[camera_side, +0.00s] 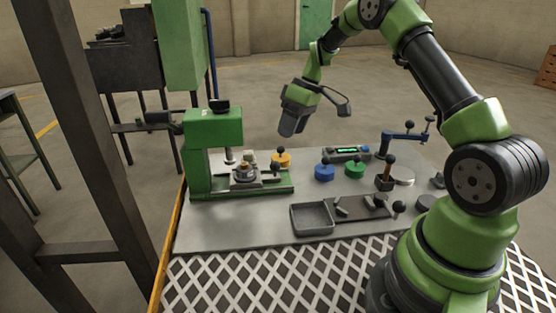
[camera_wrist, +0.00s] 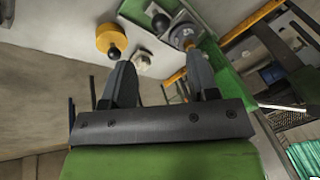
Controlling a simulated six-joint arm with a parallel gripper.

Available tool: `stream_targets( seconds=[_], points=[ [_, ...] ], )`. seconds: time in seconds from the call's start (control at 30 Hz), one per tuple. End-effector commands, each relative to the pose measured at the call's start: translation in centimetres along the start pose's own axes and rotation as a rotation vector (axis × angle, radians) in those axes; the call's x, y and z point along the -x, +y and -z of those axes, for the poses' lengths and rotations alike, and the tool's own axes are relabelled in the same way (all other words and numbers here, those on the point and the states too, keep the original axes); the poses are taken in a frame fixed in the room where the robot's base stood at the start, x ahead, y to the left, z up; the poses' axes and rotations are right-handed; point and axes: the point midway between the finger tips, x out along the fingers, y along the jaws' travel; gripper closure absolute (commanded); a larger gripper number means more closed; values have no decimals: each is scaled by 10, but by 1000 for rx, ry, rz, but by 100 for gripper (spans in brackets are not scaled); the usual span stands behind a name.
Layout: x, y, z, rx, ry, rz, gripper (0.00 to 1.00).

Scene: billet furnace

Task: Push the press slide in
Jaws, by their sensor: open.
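The green press (camera_side: 212,140) stands at the left of the table. Its press slide (camera_side: 262,180) lies at the base, with a round grey piece (camera_side: 244,172) on it under the ram and a dark ball knob (camera_side: 275,168) at its right end. The slide's knob also shows in the wrist view (camera_wrist: 160,22), near the grey round piece (camera_wrist: 183,35). My gripper (camera_side: 289,130) hangs above and to the right of the slide, apart from it.
A yellow knobbed disc (camera_side: 283,160) stands close behind the slide's right end. Blue (camera_side: 324,173) and green (camera_side: 354,171) knobbed discs stand to its right. A grey tray (camera_side: 312,219) lies in front. The table between press and tray is clear.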

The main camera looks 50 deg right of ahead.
Motion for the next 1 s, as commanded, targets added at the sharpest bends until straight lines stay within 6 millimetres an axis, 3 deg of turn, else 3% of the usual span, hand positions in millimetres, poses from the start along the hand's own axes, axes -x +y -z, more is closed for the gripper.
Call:
stream_targets(
  seconds=[0.2, 0.37, 0.8, 1.0],
  points=[
    [2, 6, -2, 317, 43, 44, 46],
    [-2, 7, -2, 392, 54, 53, 46],
    [-75, 2, 1, 393, 51, 54, 46],
    [-94, 1, 2, 395, 53, 50, 46]
  ],
)
